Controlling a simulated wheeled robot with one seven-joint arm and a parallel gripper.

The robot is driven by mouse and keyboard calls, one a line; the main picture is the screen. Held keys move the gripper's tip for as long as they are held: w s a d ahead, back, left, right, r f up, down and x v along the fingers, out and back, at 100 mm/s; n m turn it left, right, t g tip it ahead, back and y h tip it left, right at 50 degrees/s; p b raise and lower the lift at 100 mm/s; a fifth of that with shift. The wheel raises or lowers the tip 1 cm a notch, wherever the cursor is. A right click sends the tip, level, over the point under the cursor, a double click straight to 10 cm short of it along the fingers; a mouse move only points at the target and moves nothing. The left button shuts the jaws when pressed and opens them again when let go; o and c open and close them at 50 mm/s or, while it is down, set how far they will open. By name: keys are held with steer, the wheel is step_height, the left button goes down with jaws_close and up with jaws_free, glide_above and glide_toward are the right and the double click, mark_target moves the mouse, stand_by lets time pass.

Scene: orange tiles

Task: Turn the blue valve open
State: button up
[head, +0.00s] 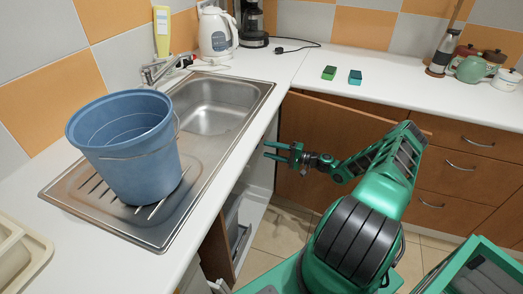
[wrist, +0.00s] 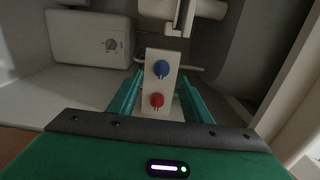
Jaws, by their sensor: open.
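The blue valve (wrist: 161,68) is a round blue knob on the upper part of a white plate in the wrist view. A red knob (wrist: 156,100) sits below it on the same plate (wrist: 164,84). My gripper (wrist: 160,77) is open, its green fingers spread on either side of the plate. I cannot tell how far the fingertips are from the blue valve. In the head view my gripper (head: 267,150) points left toward the cabinet under the sink; the valve is hidden there.
A white box with a dial (wrist: 90,40) is at upper left in the wrist view, and a white pipe (wrist: 205,9) is above the plate. In the head view, a blue bucket (head: 130,150) stands on the sink drainer, and an open cabinet door (head: 216,246) hangs below the counter.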

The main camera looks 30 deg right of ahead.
steer(key=v, duration=0.5)
steer(key=shift+s+d, duration=0.2)
steer(key=shift+s, duration=0.05)
steer(key=shift+a, duration=0.1)
